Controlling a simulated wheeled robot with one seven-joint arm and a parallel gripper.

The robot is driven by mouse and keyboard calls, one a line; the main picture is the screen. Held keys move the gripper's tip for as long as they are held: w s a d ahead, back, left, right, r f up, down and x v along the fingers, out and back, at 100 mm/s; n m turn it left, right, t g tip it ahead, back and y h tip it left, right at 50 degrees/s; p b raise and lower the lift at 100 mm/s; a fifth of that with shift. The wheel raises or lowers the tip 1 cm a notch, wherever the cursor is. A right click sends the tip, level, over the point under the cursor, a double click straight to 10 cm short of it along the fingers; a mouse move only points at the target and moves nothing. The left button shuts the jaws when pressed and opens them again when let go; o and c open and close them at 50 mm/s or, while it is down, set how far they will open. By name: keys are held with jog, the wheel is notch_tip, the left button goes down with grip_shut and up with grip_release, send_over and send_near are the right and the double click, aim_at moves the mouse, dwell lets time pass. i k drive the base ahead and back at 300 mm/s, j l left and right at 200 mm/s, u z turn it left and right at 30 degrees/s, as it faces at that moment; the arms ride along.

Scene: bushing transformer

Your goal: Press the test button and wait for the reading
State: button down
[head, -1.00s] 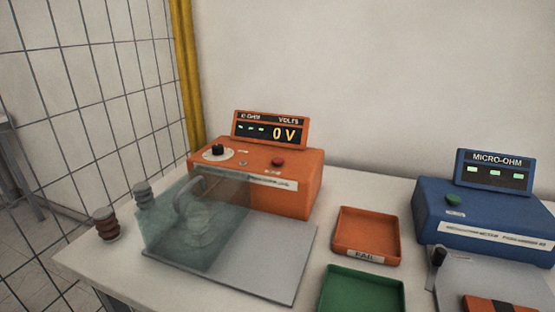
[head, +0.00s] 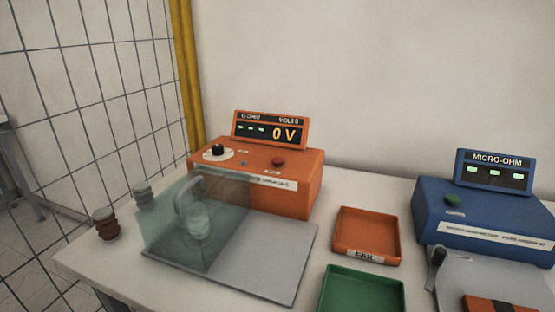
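An orange tester (head: 297,200) stands on the table, with a red button (head: 278,162) and a black knob (head: 218,150) on its top. Its display (head: 270,131) reads 0 V on the right and shows green dashes on the left. A blue micro-ohm meter (head: 480,222) stands at the right, with a green button (head: 453,199) on top and green dashes on its display (head: 494,172). Which button is the test button I cannot tell from labels. My gripper is not in view.
A clear cover with a handle (head: 189,196) stands over the grey plate (head: 280,262). An orange FAIL tray (head: 367,237), a green tray (head: 362,290) and a black lever (head: 437,258) are to the right. A wire mesh fence (head: 90,100) borders the left.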

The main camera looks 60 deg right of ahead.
aim_at(278, 161)
jog(key=k+l+z, duration=0.1)
jog(key=z, duration=1.25)
